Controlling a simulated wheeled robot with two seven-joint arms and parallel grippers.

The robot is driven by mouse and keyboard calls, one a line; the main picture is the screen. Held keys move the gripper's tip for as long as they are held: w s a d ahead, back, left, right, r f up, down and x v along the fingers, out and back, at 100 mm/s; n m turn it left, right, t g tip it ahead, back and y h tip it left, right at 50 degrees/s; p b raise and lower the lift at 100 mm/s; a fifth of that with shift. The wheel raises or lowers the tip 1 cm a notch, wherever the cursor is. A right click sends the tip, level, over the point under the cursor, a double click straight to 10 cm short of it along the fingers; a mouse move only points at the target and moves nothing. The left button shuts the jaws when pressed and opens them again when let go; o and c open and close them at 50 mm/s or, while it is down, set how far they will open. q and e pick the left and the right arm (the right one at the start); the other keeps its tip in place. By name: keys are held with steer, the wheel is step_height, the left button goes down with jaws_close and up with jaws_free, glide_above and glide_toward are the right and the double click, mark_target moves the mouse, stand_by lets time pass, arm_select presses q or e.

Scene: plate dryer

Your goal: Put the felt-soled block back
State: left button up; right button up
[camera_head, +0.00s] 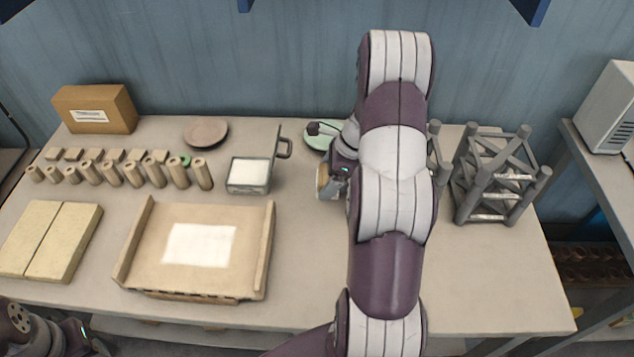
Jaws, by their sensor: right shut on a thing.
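My right gripper (329,178) is right of the table's middle, largely hidden by my own right arm. It is shut on a small tan and pale block (321,181), which I take to be the felt-soled block. Only the block's left side shows, and its sole cannot be made out. Whether it touches the table is unclear. To its left stands a grey metal tray (248,189) with a white pad inside and an upright handle at its right end. Parts of my left arm show at the lower left corner, with the left gripper's jaws unclear.
A pale green plate (318,142) lies behind my right gripper, a brown plate (205,131) farther left. Wooden pegs, a cardboard box (96,109), tan boards (50,240) and a wooden tray (265,245) fill the left. A grey rack (497,175) stands right of my arm.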

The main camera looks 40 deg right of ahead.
steer(key=p, duration=0.3)
glide_above(311, 180)
steer(key=d, duration=0.1)
steer(key=f, duration=0.4)
steer(key=s+f, duration=0.1)
steer(key=f, duration=0.1)
steer(key=shift+d+f, duration=0.2)
steer(key=shift+f, duration=0.2)
step_height(311, 180, down, 4)
steer(key=shift+a+r+p, duration=0.1)
steer(key=shift+r+p, duration=0.1)
steer(key=shift+p, duration=0.2)
steer(key=shift+w+f, duration=0.1)
steer(key=shift+f, duration=0.25)
steer(key=o, duration=1)
steer(key=shift+b, duration=0.35)
steer(key=shift+c, duration=0.2)
steer(key=shift+o, duration=0.7)
